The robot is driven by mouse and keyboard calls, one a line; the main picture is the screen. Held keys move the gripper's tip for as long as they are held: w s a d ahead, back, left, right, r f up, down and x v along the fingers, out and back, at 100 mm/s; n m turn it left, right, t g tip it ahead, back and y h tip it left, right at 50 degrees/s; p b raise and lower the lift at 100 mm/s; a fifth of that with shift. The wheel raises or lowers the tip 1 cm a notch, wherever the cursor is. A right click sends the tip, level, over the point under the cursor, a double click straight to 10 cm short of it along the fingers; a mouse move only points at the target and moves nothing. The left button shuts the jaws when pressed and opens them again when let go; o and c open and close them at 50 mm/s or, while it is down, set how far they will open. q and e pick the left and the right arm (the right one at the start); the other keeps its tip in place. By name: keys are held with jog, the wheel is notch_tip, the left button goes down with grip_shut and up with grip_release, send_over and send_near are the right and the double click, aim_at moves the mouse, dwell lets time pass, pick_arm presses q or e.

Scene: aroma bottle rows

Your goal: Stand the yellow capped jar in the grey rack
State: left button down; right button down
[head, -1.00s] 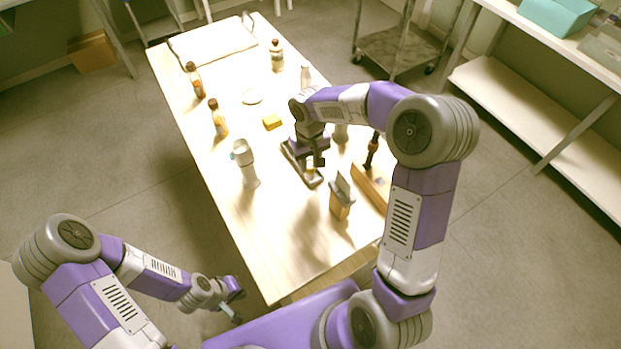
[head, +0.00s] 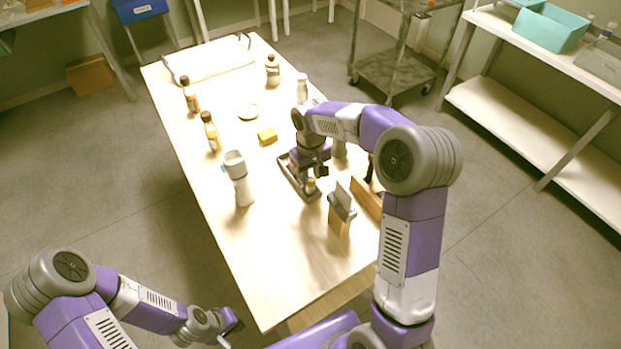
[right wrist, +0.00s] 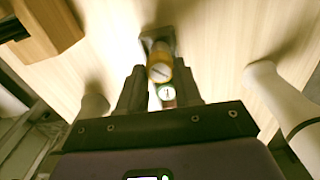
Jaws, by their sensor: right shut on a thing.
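In the head view the jar (head: 311,186) looks upright. I cannot tell whether its base touches the rack floor. A small whitish-green round top (right wrist: 167,93) shows lower between the fingers. My left gripper (head: 232,325) is off the table's near left side; its fingers are unclear.
A wooden block with a grey top (head: 340,220) stands close to the front right of the rack. A whitish mill (head: 239,180) stands left. The table's near left is clear.

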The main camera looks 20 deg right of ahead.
aim_at(310, 178)
jog(key=shift+f, duration=0.65)
jog(key=shift+f, duration=0.1)
jog(key=c, duration=0.8)
grip_release()
notch_tip(310, 178, up, 12)
jog(key=p, duration=0.3)
